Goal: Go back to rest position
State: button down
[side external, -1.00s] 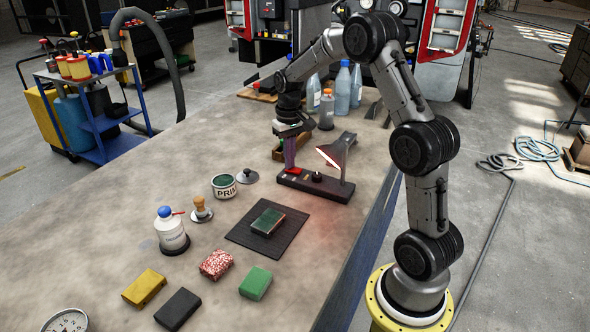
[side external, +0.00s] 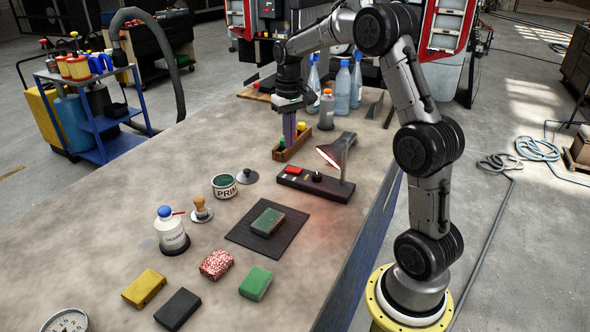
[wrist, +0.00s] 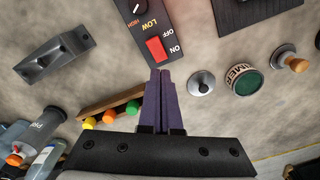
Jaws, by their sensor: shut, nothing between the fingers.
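My gripper (side external: 289,138) hangs pointing down over the far part of the workbench (side external: 190,150), just in front of the wooden tray (side external: 300,142). Its purple fingers (wrist: 160,95) are together with nothing between them. In the wrist view the fingertips appear just below the red switch (wrist: 157,50) of the lamp base, marked ON, OFF and LOW. In the side view the fingers are above and behind the lamp base (side external: 300,180), apart from it. They hide part of the tray.
A lamp (side external: 338,150) rises from its base. Bottles (side external: 342,90) stand behind the tray. A primer tin (side external: 224,186), a wood-handled stamp (side external: 201,209), a white bottle (side external: 171,232), several blocks and a dark mat (side external: 245,235) with a green block (side external: 268,221) occupy the near bench. The left bench surface is clear.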

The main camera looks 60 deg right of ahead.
jog(key=s+a+r+n+t, duration=0.2)
jog(key=s+a+r, duration=0.2)
jog(key=a+r, duration=0.35)
jog(key=s+a+r+n+t, duration=0.2)
jog(key=s+a+r, duration=0.3)
jog(key=a, duration=0.4)
jog(key=s+a+f+n, duration=0.1)
jog(key=s+a+f, duration=0.1)
jog(key=s, duration=0.4)
jog(key=s+a+f+n+t, duration=0.1)
jog(key=s+a+f, duration=0.2)
jog(key=s, duration=0.4)
jog(key=shift+s+a+f+t, duration=0.2)
jog(key=shift+a+f+t, duration=0.1)
jog(key=shift+f, duration=0.5)
